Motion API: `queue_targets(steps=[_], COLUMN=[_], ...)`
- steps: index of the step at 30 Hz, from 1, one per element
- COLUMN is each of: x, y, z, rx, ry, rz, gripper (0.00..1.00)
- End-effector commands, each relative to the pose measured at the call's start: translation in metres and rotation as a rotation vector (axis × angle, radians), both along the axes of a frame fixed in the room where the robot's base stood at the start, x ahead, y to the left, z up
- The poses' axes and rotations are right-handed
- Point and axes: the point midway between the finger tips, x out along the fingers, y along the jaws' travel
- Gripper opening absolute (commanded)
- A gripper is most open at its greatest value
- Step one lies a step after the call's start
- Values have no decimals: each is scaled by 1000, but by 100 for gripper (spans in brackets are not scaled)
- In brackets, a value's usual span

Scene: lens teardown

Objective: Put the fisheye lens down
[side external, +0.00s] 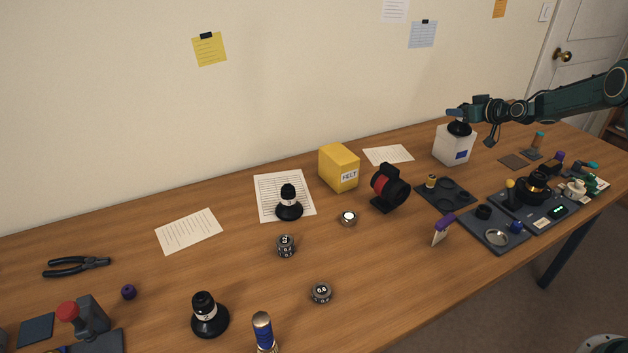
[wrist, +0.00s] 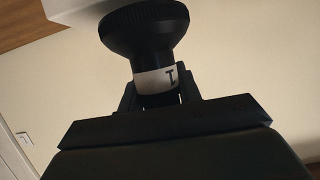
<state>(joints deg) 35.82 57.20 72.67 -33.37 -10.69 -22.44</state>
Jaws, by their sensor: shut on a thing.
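My gripper (side external: 459,115) is shut on a black lens, taken to be the fisheye lens (side external: 459,129), at the back right of the table. The lens is wide and dark at its far end. In the wrist view the lens (wrist: 145,35) has a ribbed black rim and a white band with a dark mark, and the jaws (wrist: 158,98) grip its narrow end. The lens is directly over the top of a white box (side external: 454,147) with a blue label. I cannot tell whether it touches the box.
Two similar black lenses stand on the table, one on a printed sheet (side external: 265,186) and one near the front (side external: 209,317). A yellow felt box (side external: 339,168) and a black-and-red device (side external: 389,188) stand left of the white box. Dark trays (side external: 471,226) with parts lie in front.

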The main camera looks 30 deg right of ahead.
Motion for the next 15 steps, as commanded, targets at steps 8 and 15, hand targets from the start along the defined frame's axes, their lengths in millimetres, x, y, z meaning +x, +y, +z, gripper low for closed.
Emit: queue_targets(steps=[8, 15], x=[0, 0], y=[0, 0], z=[-13, -14], rx=[-1, 0], ry=[-3, -2], rz=[0, 0], gripper=[7, 7])
